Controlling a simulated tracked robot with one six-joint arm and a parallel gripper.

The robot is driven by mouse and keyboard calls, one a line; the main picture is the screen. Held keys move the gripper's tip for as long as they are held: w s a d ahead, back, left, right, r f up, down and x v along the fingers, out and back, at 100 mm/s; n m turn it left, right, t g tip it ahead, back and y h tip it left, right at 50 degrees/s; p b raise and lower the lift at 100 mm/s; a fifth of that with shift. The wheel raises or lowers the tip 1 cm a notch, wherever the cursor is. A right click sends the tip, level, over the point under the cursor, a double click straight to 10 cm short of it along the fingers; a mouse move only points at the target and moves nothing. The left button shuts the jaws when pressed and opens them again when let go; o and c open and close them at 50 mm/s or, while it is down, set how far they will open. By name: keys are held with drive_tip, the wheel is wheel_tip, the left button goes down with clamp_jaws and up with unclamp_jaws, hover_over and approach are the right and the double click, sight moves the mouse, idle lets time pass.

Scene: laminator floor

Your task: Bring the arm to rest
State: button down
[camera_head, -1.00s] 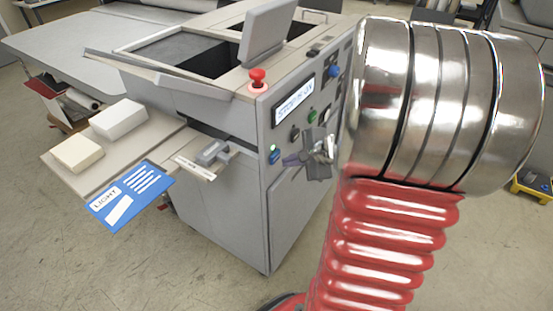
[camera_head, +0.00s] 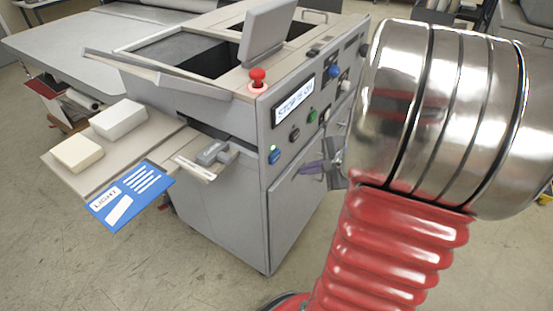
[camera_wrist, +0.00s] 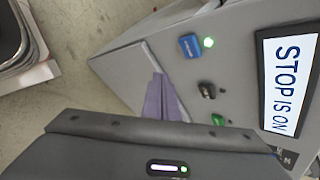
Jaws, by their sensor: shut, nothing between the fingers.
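My gripper (camera_head: 303,169) shows small in the head view, in front of the grey laminator's (camera_head: 225,215) control side and partly hidden behind my red and chrome arm. In the wrist view its purple fingers (camera_wrist: 157,76) lie together with nothing between them. They point towards the machine's lower panel, beside the blue switch (camera_wrist: 191,46). I cannot tell the exact gap to the panel, but no contact shows. My arm is raised and bent on the right of the head view.
The laminator has a glowing red stop button (camera_head: 257,78) and a "STOP IS ON" display (camera_head: 293,101). Its side shelf (camera_head: 65,180) carries two pale blocks and a blue "LIGHT" card (camera_head: 130,193). Bare floor (camera_head: 200,275) lies in front. A yellow item (camera_head: 546,193) is at the right edge.

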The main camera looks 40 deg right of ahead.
idle(0.4)
drive_tip(key=s+a+r+n+g, duration=0.1)
drive_tip(key=s+a+n+g, duration=0.45)
drive_tip(key=a+n, duration=0.55)
drive_tip(key=s+a+r+n+t, duration=0.1)
drive_tip(key=a+r+n, duration=0.4)
drive_tip(key=a, duration=0.3)
drive_tip(key=a+r+n+t+h, duration=0.1)
drive_tip(key=a+r+n, duration=0.5)
drive_tip(key=a, duration=0.3)
drive_tip(key=shift+s+a+r, duration=0.25)
drive_tip(key=shift+s+r, duration=0.05)
drive_tip(key=shift+s, duration=0.05)
